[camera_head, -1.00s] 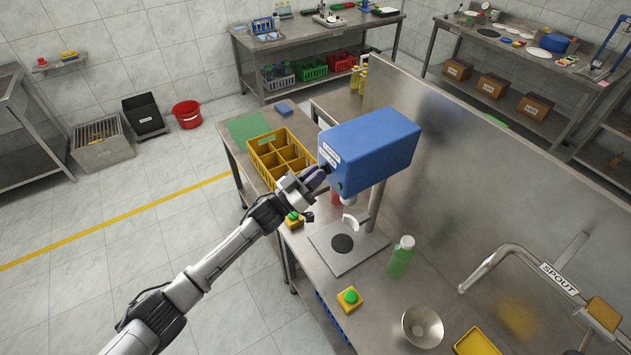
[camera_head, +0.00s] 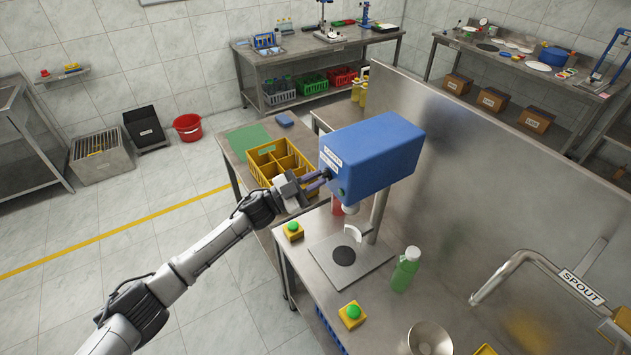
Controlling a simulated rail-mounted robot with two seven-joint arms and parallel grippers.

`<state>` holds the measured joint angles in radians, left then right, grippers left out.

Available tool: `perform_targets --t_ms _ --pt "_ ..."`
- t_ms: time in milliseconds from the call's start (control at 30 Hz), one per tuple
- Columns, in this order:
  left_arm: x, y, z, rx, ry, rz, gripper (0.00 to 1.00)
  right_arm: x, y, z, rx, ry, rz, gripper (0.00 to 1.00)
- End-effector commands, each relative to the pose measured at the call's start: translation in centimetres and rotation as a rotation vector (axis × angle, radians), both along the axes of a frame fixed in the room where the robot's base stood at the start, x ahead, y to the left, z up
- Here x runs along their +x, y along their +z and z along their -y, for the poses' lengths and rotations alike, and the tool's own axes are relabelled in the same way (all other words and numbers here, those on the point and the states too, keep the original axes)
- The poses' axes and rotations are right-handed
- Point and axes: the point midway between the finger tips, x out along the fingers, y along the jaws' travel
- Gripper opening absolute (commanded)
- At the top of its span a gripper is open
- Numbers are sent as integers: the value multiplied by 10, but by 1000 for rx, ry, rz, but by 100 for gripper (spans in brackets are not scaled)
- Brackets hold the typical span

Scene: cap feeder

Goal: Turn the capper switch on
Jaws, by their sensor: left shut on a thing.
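The capper is a blue box-shaped head (camera_head: 375,155) on a steel post above a metal base plate (camera_head: 375,262). Its left face carries white labels, a small dark switch (camera_head: 327,172) and a green round spot (camera_head: 341,192). My left gripper (camera_head: 322,181) reaches in from the left, with its fingertips at that face, shut on the switch. The fingers hide most of the switch, so its position cannot be read. My right gripper is not in view.
A yellow divided crate (camera_head: 262,176) stands behind my left gripper. A green-button box (camera_head: 293,231) lies just below it, another (camera_head: 352,314) at the table's front. A green bottle (camera_head: 405,270) stands right of the capper base. A steel partition (camera_head: 480,190) runs behind.

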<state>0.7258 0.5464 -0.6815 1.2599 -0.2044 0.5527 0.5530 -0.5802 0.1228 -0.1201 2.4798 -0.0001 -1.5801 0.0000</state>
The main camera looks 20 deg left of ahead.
Motion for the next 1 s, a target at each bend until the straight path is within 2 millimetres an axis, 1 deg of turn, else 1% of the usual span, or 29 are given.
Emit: perform_targets --t_ms 500,533,767,800,1000 --pt "0 1 0 15 0 13 0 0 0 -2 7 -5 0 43" --pt "0 1 0 15 0 13 15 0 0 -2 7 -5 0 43" --pt "0 1 0 13 1 11 37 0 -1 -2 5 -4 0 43" --pt "0 1 0 13 1 11 38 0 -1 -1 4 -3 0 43" --pt "0 0 0 13 0 10 38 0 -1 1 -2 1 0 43"
